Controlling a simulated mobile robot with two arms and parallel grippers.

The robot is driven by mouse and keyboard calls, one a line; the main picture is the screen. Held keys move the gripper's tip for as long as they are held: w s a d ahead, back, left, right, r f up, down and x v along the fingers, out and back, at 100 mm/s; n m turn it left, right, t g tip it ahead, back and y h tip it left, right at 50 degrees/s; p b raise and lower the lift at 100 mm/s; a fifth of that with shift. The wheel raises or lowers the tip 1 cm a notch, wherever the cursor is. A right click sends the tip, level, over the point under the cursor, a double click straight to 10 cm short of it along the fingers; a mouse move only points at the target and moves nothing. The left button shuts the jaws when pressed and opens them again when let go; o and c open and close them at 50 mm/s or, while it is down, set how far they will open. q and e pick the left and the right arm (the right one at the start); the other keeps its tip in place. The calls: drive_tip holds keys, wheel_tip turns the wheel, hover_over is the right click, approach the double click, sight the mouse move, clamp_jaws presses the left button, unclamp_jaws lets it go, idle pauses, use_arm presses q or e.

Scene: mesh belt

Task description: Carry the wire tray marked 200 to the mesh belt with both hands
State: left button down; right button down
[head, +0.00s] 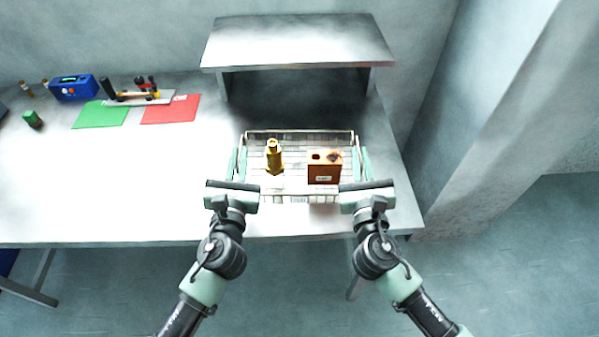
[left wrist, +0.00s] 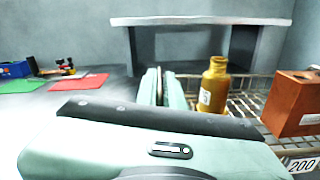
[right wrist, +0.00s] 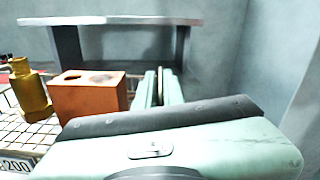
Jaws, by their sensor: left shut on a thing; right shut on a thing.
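The wire tray (head: 299,197) is a mesh basket in the middle of the head view, held in front of the grey hood. A tag reading 200 shows on its front in the left wrist view (left wrist: 301,165) and the right wrist view (right wrist: 17,166). It carries a brass bottle-shaped part (head: 274,158) and an orange-brown block (head: 325,167) with holes on top. My left gripper (head: 238,163) is shut on the tray's left side. My right gripper (head: 361,163) is shut on its right side. Which surface is the mesh belt, I cannot tell; the dark area under the hood is shadowed.
A grey hood (head: 298,42) stands on the white table (head: 130,190) behind the tray. At the left lie a green mat (head: 100,114), a red mat (head: 171,109), a blue device (head: 73,88) and a green cylinder (head: 33,119). A wall pillar (head: 480,110) stands at right.

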use_arm(q)
drive_tip(key=shift+a+r, duration=0.3)
use_arm(e)
drive_tip(key=shift+d+r, duration=0.25)
drive_tip(key=shift+d, duration=0.1)
